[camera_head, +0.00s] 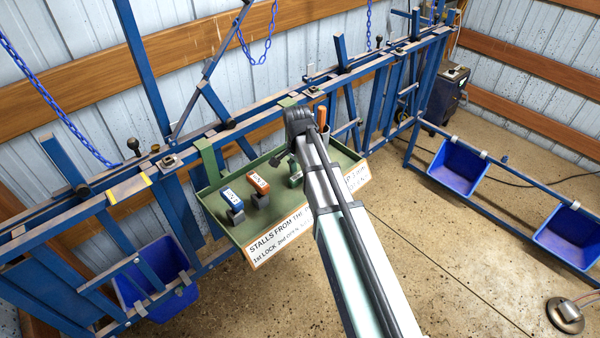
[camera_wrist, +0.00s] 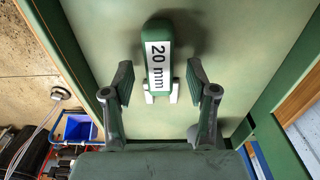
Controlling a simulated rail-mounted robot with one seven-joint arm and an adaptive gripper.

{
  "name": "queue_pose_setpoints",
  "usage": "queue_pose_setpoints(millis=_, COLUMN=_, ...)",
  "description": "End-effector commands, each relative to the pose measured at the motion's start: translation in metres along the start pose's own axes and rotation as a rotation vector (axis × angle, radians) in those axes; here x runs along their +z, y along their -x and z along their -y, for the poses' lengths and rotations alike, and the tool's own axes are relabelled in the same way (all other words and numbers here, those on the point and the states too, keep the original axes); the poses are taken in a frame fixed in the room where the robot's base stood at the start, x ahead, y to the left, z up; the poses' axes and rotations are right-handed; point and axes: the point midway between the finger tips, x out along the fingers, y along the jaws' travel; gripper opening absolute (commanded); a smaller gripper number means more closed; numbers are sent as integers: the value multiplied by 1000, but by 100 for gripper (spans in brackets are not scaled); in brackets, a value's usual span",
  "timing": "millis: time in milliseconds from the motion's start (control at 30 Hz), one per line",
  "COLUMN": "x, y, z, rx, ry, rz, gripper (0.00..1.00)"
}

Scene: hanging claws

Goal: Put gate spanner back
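A green block-shaped tool with a white "20 mm" label (camera_wrist: 158,55) shows in the wrist view against the pale green tray floor. White prongs show at its lower end. My gripper (camera_wrist: 160,82) is open, with one finger on each side of the tool and a gap to both. In the head view a bit of green tool (camera_head: 295,179) shows beside my arm; my arm hides the fingers. The green tray (camera_head: 212,202) hangs on the blue rail. It also holds a blue labelled tool (camera_head: 232,198) and an orange labelled tool (camera_head: 258,183). I cannot tell which tool is the gate spanner.
A cup with an orange-handled item (camera_head: 321,117) stands at the tray's back right, close to my wrist. Blue gate frames (camera_head: 375,95) run behind the tray. Blue troughs (camera_head: 468,168) stand at the right. The concrete floor in front is mostly clear.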

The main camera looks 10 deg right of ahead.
Motion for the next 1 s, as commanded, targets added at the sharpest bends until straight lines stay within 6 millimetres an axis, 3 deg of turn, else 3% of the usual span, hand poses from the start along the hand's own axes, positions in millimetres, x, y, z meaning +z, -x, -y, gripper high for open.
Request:
queue_pose_setpoints(millis=367, x=0, y=12, z=0, rx=-2, ry=0, rz=-1, gripper=57)
queue_pose_setpoints(millis=800, x=0, y=91, z=1, rx=-2, ry=0, rz=-1, gripper=57)
queue_pose_setpoints(millis=1000, x=0, y=114, z=1, rx=-1, ry=0, rz=-1, gripper=57)
